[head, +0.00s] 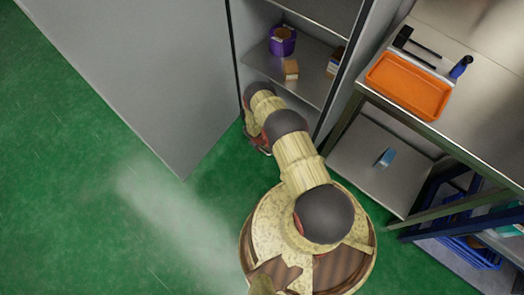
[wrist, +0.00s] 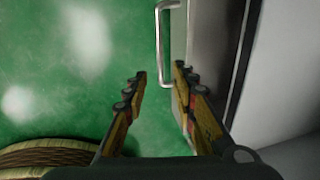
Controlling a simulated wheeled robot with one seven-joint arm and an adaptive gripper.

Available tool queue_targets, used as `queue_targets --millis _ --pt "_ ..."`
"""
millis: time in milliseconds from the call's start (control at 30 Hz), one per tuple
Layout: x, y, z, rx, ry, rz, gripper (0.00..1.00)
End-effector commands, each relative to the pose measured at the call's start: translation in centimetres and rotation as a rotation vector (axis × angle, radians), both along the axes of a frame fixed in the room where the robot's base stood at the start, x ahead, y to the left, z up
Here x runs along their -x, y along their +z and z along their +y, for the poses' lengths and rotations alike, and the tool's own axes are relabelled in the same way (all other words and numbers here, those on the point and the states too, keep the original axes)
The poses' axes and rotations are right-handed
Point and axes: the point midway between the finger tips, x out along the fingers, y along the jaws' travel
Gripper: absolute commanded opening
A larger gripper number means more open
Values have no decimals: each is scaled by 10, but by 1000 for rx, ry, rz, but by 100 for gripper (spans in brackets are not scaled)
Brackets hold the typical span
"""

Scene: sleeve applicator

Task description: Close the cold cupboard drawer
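The cold cupboard (head: 341,78) is a tall grey unit with open shelves in the head view. Its drawer (wrist: 205,40) seems to be the grey front with a metal bar handle (wrist: 161,45) at the top of the wrist view. How far it stands out cannot be seen. My gripper (wrist: 160,74) is open and empty. The handle shows beyond and between the fingertips in the picture; contact cannot be told. The right finger overlaps the grey front. In the head view my gripper (head: 259,143) is low beside the cupboard's front, partly hidden by my arm.
A large grey panel (head: 140,70) stands left of the shelves. A purple tub (head: 282,41) and a small box (head: 291,69) sit on a shelf. A metal table with an orange tray (head: 408,85) is at right. Green floor (head: 70,170) is clear at left.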

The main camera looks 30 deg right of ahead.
Motion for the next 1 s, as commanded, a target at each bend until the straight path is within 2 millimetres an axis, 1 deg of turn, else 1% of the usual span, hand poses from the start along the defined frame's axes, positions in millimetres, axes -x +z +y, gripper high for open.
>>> queue_targets --millis 33,200,400,600,867,1000 --pt "1 -11 -1 -1 0 1 27" --pt "-1 -39 -6 0 1 0 27" --pt "-3 -62 -11 -1 3 1 27" --pt "-4 -69 -12 -1 4 0 27" --pt "-4 -68 -12 0 4 0 27" --pt "-4 -68 -12 -1 5 0 19"
